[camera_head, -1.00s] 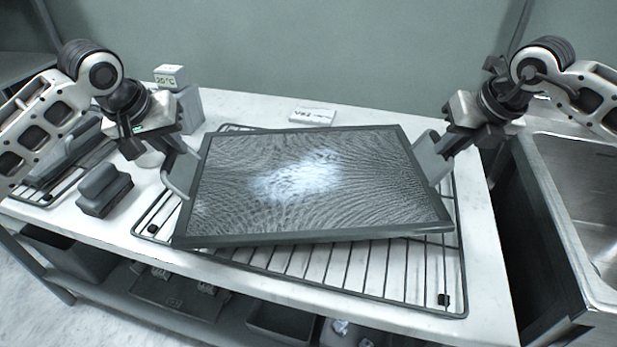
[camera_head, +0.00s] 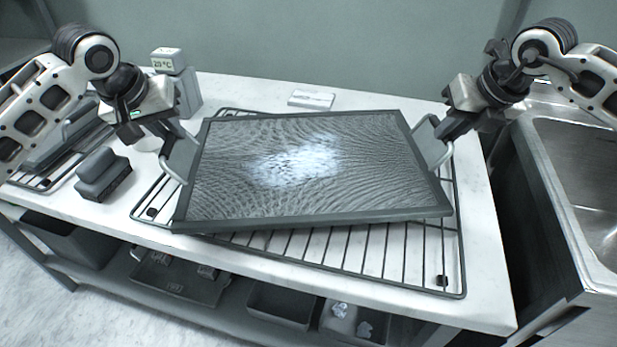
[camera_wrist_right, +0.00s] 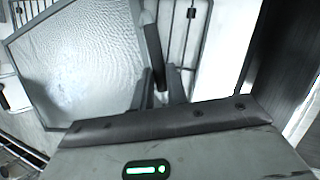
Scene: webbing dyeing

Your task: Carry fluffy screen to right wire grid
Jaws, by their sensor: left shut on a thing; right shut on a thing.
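The fluffy screen (camera_head: 315,190) is a dark-framed rectangular panel with a grey rippled surface and a white fuzzy patch in the middle. My left gripper (camera_head: 182,160) is shut on its left side and my right gripper (camera_head: 434,150) is shut on its right side. The screen is over the wire grid (camera_head: 400,262), slightly turned relative to it, and covers much of it. I cannot tell whether it touches the wires. In the right wrist view the screen (camera_wrist_right: 75,65) is at the left, with the right gripper (camera_wrist_right: 163,88) at its frame.
A second wire rack (camera_head: 40,184) lies at the left of the white table (camera_head: 490,260). A dark block (camera_head: 103,175), a 20 °C display (camera_head: 168,62) and a white label (camera_head: 311,98) are on the table. A metal sink (camera_head: 580,170) is at the right. Bins (camera_head: 280,305) sit below.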

